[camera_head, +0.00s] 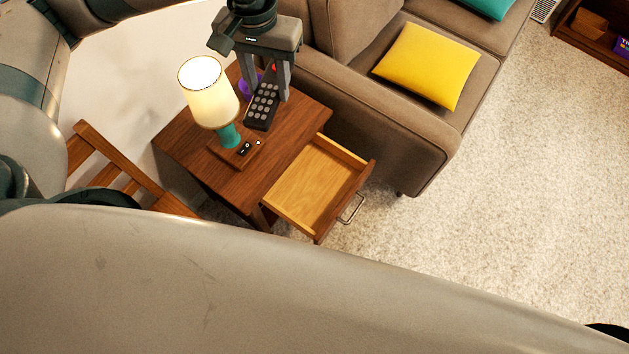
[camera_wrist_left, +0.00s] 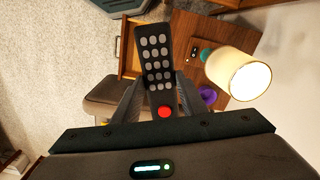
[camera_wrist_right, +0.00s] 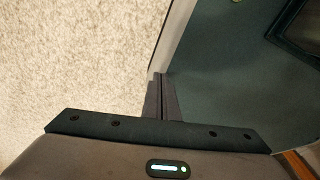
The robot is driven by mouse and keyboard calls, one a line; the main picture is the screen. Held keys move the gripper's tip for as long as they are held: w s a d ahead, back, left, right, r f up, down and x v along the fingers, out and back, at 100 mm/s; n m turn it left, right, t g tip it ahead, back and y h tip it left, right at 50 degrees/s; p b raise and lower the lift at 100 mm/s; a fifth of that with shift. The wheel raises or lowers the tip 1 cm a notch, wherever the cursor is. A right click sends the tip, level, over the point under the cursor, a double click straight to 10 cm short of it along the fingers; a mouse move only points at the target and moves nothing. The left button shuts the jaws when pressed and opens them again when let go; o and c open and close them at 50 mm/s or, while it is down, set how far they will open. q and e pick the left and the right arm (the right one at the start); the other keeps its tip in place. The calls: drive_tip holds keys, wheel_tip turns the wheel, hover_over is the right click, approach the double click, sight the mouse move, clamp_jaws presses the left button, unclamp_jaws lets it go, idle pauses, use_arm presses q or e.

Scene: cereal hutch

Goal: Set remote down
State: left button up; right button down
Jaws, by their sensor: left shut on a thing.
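My left gripper (camera_head: 266,92) is shut on a black remote (camera_head: 262,107) with grey buttons and a red one. It holds the remote over the wooden side table (camera_head: 185,143), near the sofa arm. In the left wrist view the remote (camera_wrist_left: 155,62) sticks out lengthwise from between the fingers (camera_wrist_left: 155,105), its red button nearest the palm. I cannot tell whether the remote touches the tabletop. My right gripper (camera_wrist_right: 162,98) shows only in its own wrist view, with its fingers together and nothing seen between them.
A lit lamp (camera_head: 208,92) with a teal base stands on the table, beside a small black device (camera_head: 245,148). A purple object (camera_head: 245,87) is partly hidden behind the left gripper. The table's drawer (camera_head: 310,185) is open and empty. A brown sofa (camera_head: 365,118) stands close by.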

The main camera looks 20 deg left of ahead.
drive_tip(key=shift+w, duration=0.25)
drive_tip(key=shift+d, duration=0.1)
